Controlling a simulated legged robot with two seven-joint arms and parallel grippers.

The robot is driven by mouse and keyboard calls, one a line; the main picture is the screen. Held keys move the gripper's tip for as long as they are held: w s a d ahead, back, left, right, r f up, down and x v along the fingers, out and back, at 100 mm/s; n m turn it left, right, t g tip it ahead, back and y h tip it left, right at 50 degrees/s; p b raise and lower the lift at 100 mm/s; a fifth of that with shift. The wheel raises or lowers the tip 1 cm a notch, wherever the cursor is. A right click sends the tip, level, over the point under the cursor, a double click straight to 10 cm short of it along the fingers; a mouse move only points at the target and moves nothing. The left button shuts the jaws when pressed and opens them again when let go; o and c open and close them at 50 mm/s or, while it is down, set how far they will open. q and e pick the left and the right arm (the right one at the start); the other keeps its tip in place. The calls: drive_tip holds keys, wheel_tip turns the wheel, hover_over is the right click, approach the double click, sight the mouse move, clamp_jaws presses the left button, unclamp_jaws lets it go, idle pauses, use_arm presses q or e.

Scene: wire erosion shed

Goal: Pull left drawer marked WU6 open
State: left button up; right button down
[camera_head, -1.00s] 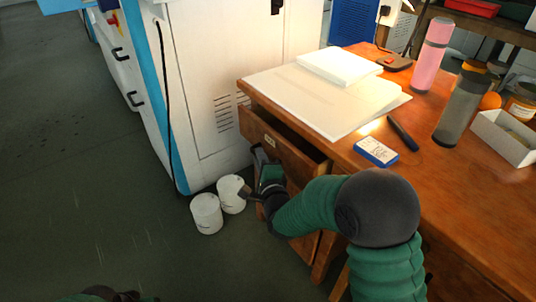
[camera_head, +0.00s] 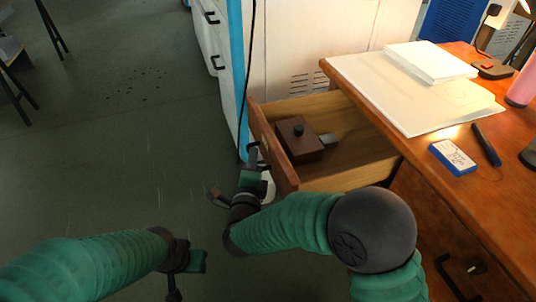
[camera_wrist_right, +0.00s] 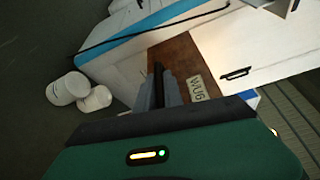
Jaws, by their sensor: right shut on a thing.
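The left drawer (camera_head: 287,165) of the wooden desk stands well open, its inside showing in the head view. A dark brown block with a black knob (camera_head: 302,145) lies in it. In the right wrist view the brown drawer front (camera_wrist_right: 178,55) carries a white WU6 label (camera_wrist_right: 197,88). My right gripper (camera_head: 252,158) is at the outer face of the drawer front, shut on its handle; its fingers (camera_wrist_right: 161,90) show beside the label in the wrist view and mostly cover the handle. My left gripper (camera_head: 192,268) hangs empty over the floor at the lower left, its finger gap unclear.
The desk top (camera_head: 500,205) holds papers (camera_head: 415,95), a blue-and-white box (camera_head: 452,157) and a black pen (camera_head: 486,145). A white machine (camera_head: 310,45) stands behind the drawer. White tubs (camera_wrist_right: 68,88) sit on the floor nearby.

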drive_tip(key=shift+s+a+f, duration=0.3)
drive_tip(key=shift+a+f, duration=0.1)
drive_tip(key=shift+a, duration=0.1)
drive_tip(key=c, duration=1.6)
unclamp_jaws()
drive_tip(key=shift+o, duration=0.6)
drive_tip(key=shift+w, duration=0.1)
drive_tip(key=shift+r, duration=0.2)
